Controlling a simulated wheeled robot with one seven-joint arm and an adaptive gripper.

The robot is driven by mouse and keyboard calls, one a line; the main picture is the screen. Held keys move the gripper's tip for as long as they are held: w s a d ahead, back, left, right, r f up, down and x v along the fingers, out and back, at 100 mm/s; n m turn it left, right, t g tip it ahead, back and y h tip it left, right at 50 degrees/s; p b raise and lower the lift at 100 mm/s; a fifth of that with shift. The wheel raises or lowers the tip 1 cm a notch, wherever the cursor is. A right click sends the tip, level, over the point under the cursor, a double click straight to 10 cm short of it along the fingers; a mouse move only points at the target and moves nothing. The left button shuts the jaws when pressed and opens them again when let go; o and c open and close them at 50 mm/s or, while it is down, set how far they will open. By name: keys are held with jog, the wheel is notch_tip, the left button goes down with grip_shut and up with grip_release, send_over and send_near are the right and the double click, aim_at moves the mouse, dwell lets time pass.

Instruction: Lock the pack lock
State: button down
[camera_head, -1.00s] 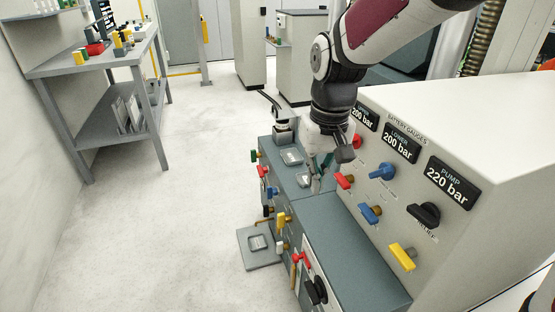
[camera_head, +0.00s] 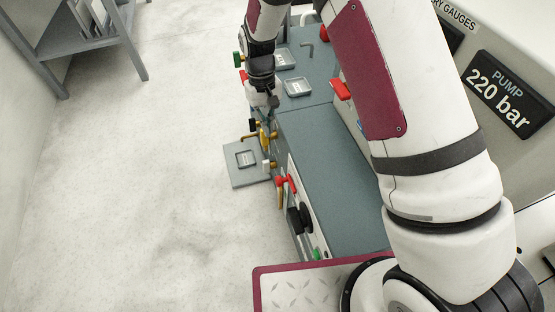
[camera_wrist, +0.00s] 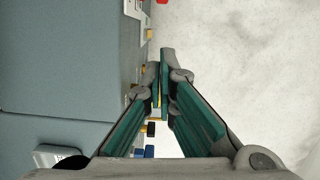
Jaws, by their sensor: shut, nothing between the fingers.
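The pack lock is not labelled in the frames, and I cannot tell which of the handles on the bench's front side it is. That side carries a yellow handle (camera_head: 263,137), a red lever (camera_head: 288,182), a black knob (camera_head: 300,219) and a green knob (camera_head: 316,254). My gripper (camera_head: 272,103) hangs over the front edge of the bench, above and behind the yellow handle. In the wrist view my gripper (camera_wrist: 165,58) has its fingertips together and empty, pointing down along the bench's front side. The fingers hide part of the handles there.
The grey-blue bench top (camera_head: 325,165) is mostly clear, with small grey trays (camera_head: 297,87) at its far end. A gauge panel (camera_head: 465,35) rises at the right. A grey plate (camera_head: 240,177) lies low beside the bench. The floor (camera_head: 140,190) is open at left.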

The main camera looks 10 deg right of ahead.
aim_at(279, 179)
dwell(0.3)
jog(key=s+d+f+b, duration=0.1)
jog(key=s+f+b, duration=0.3)
jog(key=f, duration=0.7)
jog(key=shift+s+d+f, duration=0.2)
jog(key=shift+s+f, duration=0.15)
jog(key=shift+s, duration=0.25)
jog(key=s, duration=0.2)
jog(key=s+d, duration=0.1)
jog(key=s, duration=0.1)
jog(key=shift+p, duration=0.4)
jog(key=shift+a, duration=0.1)
